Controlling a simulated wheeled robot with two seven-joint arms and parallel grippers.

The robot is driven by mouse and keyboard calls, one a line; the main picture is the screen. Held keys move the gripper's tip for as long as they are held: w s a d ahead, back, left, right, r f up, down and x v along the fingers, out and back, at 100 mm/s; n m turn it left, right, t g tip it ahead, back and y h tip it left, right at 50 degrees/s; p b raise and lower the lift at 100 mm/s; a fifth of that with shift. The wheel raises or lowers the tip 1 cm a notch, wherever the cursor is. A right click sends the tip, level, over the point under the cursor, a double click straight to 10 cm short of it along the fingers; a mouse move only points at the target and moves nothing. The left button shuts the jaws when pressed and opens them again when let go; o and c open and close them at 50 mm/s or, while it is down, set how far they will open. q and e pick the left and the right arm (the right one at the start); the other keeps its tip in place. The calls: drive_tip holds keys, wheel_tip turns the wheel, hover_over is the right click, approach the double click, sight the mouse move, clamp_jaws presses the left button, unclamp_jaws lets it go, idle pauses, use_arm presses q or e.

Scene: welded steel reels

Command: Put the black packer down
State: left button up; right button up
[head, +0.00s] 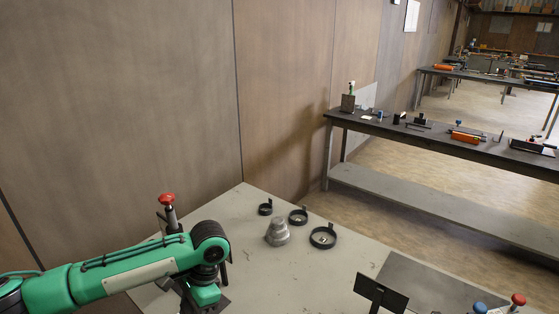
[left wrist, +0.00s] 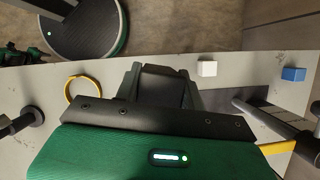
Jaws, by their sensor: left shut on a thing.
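My left gripper (head: 196,303) hangs low over the near left part of the grey table (head: 262,203) in the head view. Its fingers show in the left wrist view (left wrist: 160,80), shut on a dark block between them, which looks like the black packer (left wrist: 160,71). In the head view the packer is hidden or cannot be told from the dark gripper parts. I cannot tell whether it touches the table. My right gripper is not in view.
A grey stepped cone (head: 278,233) and several black rings (head: 322,237) stand on the table. A red-knobbed post (head: 168,208) is behind my left arm. A black plate (head: 381,294) stands at right. The wrist view shows a yellow ring (left wrist: 70,91), white cube (left wrist: 207,68) and blue cube (left wrist: 293,74).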

use_arm(q)
drive_tip(key=s+n+h, duration=0.1)
drive_tip(key=n, duration=0.2)
drive_tip(key=s+a+r+n+g+h, duration=0.1)
drive_tip(key=s+n, duration=0.1)
drive_tip(key=n, duration=0.1)
drive_tip(key=s+n+h, duration=0.1)
drive_tip(key=n, duration=0.3)
drive_tip(key=shift+s+a+r+h, duration=0.15)
drive_tip(key=shift+s+a+h, duration=0.15)
drive_tip(key=shift+s, duration=0.1)
drive_tip(key=shift+d, duration=0.1)
